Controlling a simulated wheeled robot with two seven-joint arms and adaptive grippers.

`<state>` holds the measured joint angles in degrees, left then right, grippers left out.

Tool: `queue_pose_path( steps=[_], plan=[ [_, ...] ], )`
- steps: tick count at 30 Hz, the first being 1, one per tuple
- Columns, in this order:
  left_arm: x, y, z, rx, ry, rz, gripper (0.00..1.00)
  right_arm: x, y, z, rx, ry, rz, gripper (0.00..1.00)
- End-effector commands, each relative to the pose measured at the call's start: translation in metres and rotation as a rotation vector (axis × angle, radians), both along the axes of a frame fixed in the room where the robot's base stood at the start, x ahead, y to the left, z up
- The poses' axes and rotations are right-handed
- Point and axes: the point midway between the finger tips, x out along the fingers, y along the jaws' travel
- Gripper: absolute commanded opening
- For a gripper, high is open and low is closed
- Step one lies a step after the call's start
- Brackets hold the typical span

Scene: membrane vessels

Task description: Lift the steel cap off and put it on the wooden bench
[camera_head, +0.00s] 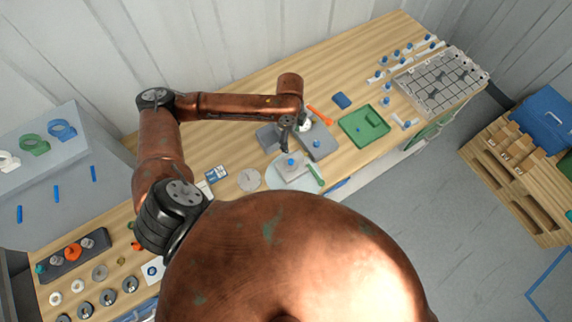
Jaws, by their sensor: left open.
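My left gripper (294,124) points down over the middle of the wooden bench (235,138), open. A small pale metallic piece (304,125) shows right beside its fingers and is partly hidden by them. I cannot tell whether this is the steel cap or whether the fingers touch it. Grey blocks lie around it, one to the right (320,145) and one to the left (267,137). Just in front, a pale block with a blue knob (291,163) sits on a light round mat (275,178). My right gripper is not in view.
A grey disc (249,180) and a blue-and-white card (216,174) lie left of the mat. A green tray (364,128), an orange tool (320,115) and a blue block (341,100) are to the right. Several discs (130,284) lie front left. Bare wood shows behind the gripper.

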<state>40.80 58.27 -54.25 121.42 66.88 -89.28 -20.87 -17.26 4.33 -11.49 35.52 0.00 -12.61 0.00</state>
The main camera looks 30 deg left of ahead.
Motion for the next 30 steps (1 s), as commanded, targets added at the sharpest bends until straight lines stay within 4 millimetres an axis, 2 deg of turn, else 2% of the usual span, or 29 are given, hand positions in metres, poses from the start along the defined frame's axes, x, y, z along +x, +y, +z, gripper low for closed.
queue_pose_path(
  steps=[4, 9, 19, 27, 30],
  plan=[
    [-0.023, -0.02, -0.027, 0.018, -0.011, -0.247, 0.63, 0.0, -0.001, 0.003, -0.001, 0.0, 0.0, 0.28],
    [-0.04, -0.033, -0.048, 0.024, -0.012, -0.392, 0.63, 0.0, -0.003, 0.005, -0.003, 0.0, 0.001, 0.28],
    [-0.038, -0.032, -0.083, 0.026, -0.008, -0.404, 0.63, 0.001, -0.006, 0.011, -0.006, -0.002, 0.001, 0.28],
    [-0.033, -0.029, -0.119, 0.025, -0.008, -0.402, 0.63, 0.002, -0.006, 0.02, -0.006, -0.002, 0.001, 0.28],
    [-0.033, -0.029, -0.125, 0.026, -0.01, -0.403, 0.63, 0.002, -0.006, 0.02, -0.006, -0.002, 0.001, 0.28]
  ],
)
